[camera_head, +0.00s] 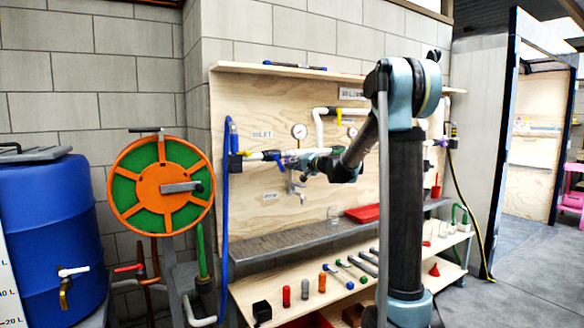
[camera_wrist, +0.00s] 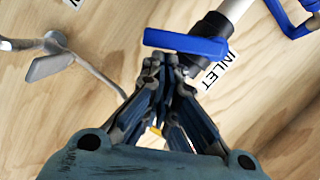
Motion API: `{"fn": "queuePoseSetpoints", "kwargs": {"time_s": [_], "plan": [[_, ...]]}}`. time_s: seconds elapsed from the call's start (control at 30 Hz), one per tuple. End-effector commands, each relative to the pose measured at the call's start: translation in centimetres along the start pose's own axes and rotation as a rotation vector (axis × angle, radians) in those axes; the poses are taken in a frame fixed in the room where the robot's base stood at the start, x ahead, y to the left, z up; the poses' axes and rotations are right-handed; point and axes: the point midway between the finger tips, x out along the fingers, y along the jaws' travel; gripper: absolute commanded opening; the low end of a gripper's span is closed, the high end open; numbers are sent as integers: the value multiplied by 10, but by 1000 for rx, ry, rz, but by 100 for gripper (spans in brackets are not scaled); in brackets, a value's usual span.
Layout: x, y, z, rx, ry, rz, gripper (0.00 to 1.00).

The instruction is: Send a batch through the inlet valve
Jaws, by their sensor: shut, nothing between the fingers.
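In the wrist view a valve with a flat blue lever (camera_wrist: 185,42) sits on a dark fitting (camera_wrist: 213,28) of a pale pipe. A tag reading INLET (camera_wrist: 214,78) is fixed to the plywood beside it. My gripper (camera_wrist: 164,60) is shut and empty, its fingertips just below the lever in the picture. I cannot tell whether they touch it. In the head view my gripper (camera_head: 305,168) is at the pipework on the board, partly blended with the pipes.
A metal tap (camera_head: 296,190) hangs below the pipe, and a gauge (camera_head: 299,131) is above. A blue hose (camera_head: 227,200) hangs at the left. A red tray (camera_head: 363,212) is on the grey ledge (camera_head: 290,240). A hose reel (camera_head: 160,185) and blue barrel (camera_head: 48,215) stand left.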

Motion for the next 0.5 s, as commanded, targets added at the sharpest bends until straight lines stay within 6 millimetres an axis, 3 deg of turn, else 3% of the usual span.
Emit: {"fn": "queuePoseSetpoints", "kwargs": {"time_s": [0.5], "plan": [[2,4,6,93,-1,-24,0]]}}
